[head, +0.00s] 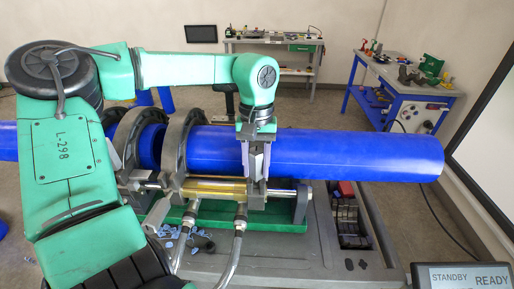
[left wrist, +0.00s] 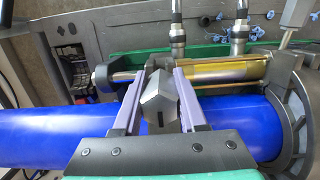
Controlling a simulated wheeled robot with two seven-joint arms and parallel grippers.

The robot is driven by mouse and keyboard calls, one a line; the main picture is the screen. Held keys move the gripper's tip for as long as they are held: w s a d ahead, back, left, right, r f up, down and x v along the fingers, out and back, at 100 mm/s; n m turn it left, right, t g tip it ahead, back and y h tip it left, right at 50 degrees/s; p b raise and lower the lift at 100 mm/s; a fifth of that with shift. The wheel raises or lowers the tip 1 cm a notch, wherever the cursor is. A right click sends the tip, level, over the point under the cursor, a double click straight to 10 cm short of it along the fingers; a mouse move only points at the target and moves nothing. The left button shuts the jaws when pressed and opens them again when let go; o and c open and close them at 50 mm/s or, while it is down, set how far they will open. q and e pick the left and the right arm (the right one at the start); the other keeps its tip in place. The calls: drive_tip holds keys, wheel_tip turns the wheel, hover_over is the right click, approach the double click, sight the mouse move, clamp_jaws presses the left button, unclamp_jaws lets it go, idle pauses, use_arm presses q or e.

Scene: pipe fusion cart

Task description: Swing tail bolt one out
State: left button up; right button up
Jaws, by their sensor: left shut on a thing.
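My left gripper (head: 256,178) is over the near side of the long blue pipe (head: 350,155), right of the clamp rings. Its two lavender fingers are shut on a grey six-sided nut-like piece (left wrist: 158,105), seen between them in the left wrist view (left wrist: 160,74). This piece looks like the head of a tail bolt; its lower end is hidden, and I cannot tell which numbered bolt it is. Dark clamp rings (head: 178,150) stand around the pipe to the left. My right gripper is not in view.
A gold cylinder on a steel rod (left wrist: 225,72) lies along the pipe, with two hoses (head: 236,235) at it. A green tray (head: 285,226) lies below. A standby screen (head: 462,277) is at the front right. Workbenches (head: 400,85) stand farther back.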

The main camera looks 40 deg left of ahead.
use_arm(q)
drive_tip(key=shift+s+d+f, duration=0.1)
drive_tip(key=shift+s+d, duration=0.15)
drive_tip(key=shift+s, duration=0.05)
drive_tip(key=shift+s+d+f+b, duration=0.2)
drive_tip(key=shift+s+d+b, duration=0.1)
drive_tip(key=shift+s, duration=0.15)
drive_tip(key=shift+s+d+f+b, duration=0.15)
drive_tip(key=shift+s+d, duration=0.15)
drive_tip(key=shift+s, duration=0.1)
